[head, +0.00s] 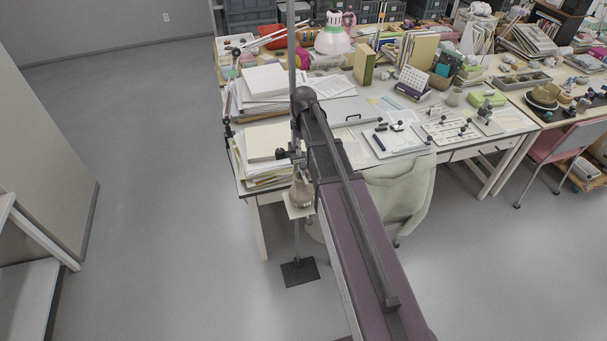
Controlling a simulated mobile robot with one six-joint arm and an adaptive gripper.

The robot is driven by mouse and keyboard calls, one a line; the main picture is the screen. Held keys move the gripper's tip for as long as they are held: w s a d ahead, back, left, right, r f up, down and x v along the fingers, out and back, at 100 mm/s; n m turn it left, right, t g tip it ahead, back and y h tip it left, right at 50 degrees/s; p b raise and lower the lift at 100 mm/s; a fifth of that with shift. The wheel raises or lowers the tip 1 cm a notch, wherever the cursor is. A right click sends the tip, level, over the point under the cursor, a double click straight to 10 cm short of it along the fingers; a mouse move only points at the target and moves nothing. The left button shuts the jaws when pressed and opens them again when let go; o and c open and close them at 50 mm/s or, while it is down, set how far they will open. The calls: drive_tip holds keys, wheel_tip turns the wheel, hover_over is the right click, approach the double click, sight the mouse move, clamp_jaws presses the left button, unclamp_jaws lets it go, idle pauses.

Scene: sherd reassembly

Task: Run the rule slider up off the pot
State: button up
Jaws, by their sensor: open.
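A small grey-beige pot (301,193) stands upright on a pale square platform (297,210) of a stand beside the table's near left corner. A tall vertical rule (291,40) rises above the pot, and the stand's dark square base (300,271) rests on the floor. A small dark slider with a knob (282,153) is on the rule, just above the pot. It is too small to tell whether it touches the pot's rim. My purple and dark arm passes close to the right of the pot and hides part of it. My gripper's fingers cannot be made out.
The white table (355,155) is crowded. Paper stacks (265,145) lie close to the left of the rule. A pale draped chair (400,195) stands right of my arm. The grey floor at left and front is clear.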

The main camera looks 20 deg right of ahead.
sight(303, 171)
drive_tip(key=shift+f+b, duration=5.45)
drive_tip(key=shift+f, duration=0.3)
clamp_jaws()
